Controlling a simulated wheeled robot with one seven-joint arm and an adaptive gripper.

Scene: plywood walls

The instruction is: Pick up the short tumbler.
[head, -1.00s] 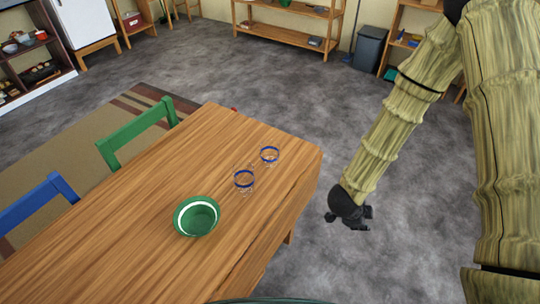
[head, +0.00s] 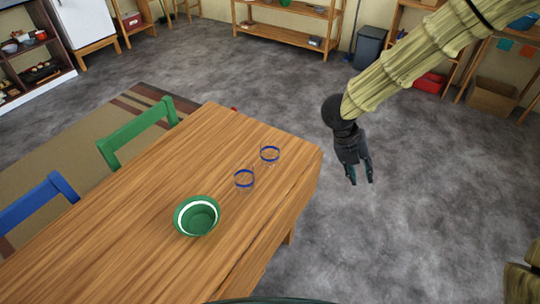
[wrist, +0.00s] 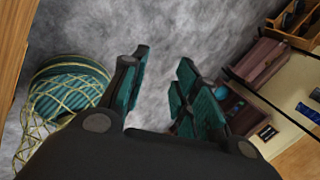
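Two clear glasses with blue rims stand on the wooden table (head: 130,215). The nearer glass (head: 244,181) is left of the farther glass (head: 270,155), which is close to the table's right corner. From this view I cannot tell which is the short tumbler. My gripper (head: 362,181) hangs over the floor to the right of the table, apart from both glasses, fingers pointing down. In the wrist view its fingers (wrist: 160,95) are spread with only grey floor between them. No glass shows in the wrist view.
A green bowl with a white band (head: 197,216) sits on the table, nearer than the glasses. A green chair (head: 138,132) and a blue chair (head: 40,204) stand along the table's left side. The floor right of the table is clear.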

